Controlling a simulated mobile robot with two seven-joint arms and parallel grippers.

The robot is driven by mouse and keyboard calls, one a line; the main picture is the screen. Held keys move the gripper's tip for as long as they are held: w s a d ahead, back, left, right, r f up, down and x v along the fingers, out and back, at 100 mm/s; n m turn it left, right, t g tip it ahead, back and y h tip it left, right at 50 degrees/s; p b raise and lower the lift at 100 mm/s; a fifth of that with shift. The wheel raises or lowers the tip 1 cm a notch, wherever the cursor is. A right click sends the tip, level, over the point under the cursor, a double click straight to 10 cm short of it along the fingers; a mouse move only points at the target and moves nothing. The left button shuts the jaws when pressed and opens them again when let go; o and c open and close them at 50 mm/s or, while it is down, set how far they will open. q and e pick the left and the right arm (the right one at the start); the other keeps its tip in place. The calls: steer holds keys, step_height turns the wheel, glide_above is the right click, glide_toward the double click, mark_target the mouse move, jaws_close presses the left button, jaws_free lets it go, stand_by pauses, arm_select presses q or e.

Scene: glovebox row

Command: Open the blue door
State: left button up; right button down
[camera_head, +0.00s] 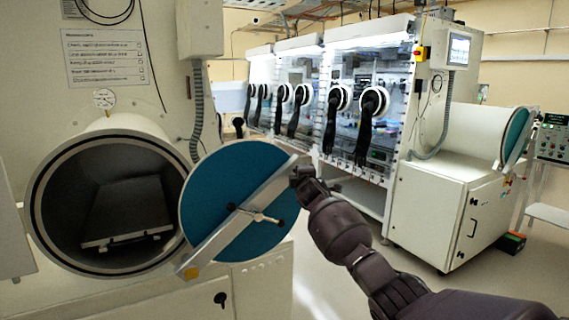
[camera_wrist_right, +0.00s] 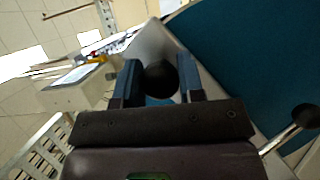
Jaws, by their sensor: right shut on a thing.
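The round blue door (camera_head: 212,182) stands swung open, to the right of the round chamber mouth (camera_head: 36,205). A pale bar (camera_head: 225,232) runs diagonally across it, with a small handle (camera_head: 262,217) at its middle. The door also fills the upper right of the wrist view (camera_wrist_right: 250,60). My right gripper (camera_head: 298,175) is at the bar's upper right end. In the wrist view its two fingers are on either side of a dark round knob (camera_wrist_right: 160,78), shut on it. My left gripper is not in view.
A tray (camera_head: 125,215) lies inside the open chamber. A gauge (camera_head: 104,98) sits above it. Glovebox windows with black gloves (camera_head: 365,125) line the back. Another chamber with a blue door (camera_head: 516,132) is at the far right. Floor shows free between the units.

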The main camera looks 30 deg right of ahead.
steer(key=shift+m, duration=0.5)
steer(key=shift+d+f, duration=0.6)
steer(key=shift+f, duration=0.3)
steer(key=shift+d+f, duration=0.6)
steer(key=shift+f, duration=0.3)
steer(key=c, duration=1)
jaws_free()
steer(key=shift+o, duration=1.2)
steer(key=shift+a, duration=0.1)
steer(key=v, duration=1)
steer(key=shift+s+r+p, duration=0.25)
steer(key=shift+s+p, duration=0.15)
